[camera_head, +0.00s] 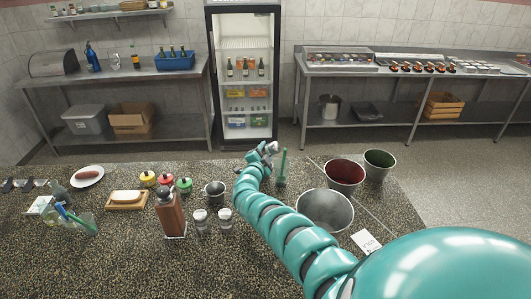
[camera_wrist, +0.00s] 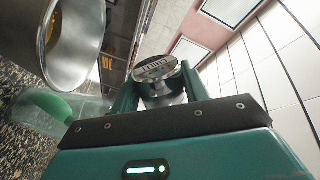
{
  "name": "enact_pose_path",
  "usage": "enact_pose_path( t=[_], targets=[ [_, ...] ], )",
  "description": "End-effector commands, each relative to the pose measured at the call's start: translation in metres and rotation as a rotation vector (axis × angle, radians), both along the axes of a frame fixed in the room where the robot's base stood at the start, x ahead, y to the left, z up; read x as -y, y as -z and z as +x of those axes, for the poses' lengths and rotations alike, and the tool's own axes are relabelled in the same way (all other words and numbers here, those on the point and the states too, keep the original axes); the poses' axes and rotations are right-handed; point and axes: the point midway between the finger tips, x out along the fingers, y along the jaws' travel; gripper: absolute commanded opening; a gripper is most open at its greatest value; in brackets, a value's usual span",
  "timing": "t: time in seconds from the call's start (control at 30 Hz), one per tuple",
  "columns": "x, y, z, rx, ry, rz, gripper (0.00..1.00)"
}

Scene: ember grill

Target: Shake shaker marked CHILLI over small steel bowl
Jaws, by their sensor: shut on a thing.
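My gripper (camera_head: 264,152) is raised beyond the counter's far middle in the head view, with my arm reaching up to it. In the wrist view my gripper (camera_wrist: 160,88) is shut on a shaker (camera_wrist: 157,69) with a steel lid. The lid bears dark lettering that I cannot read for certain. A small steel bowl (camera_head: 214,188) stands on the counter, left of my arm and nearer than the gripper. A steel vessel (camera_wrist: 72,42) shows large at upper left in the wrist view; I cannot tell which one it is.
Two shakers (camera_head: 213,220) stand beside a brown bottle (camera_head: 171,214). A large steel bowl (camera_head: 325,211), a red-filled pot (camera_head: 345,173) and a green-filled pot (camera_head: 378,165) stand right of my arm. A green upright item (camera_head: 282,167) stands close to the gripper. Sauce pots (camera_head: 165,182) are at left.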

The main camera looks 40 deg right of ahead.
Motion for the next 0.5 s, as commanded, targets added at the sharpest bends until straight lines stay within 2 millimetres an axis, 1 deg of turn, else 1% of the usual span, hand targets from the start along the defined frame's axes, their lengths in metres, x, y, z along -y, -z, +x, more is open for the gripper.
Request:
enact_pose_path(
  t=[0.03,0.23,0.3,0.5],
  targets=[
    [0.000,0.007,0.000,0.002,0.000,-0.001,0.28],
    [0.000,0.022,0.000,0.002,0.000,-0.001,0.28],
    [0.000,0.006,0.000,0.002,0.000,-0.001,0.28],
    [0.000,-0.009,0.001,0.002,-0.001,-0.001,0.28]
  ],
)
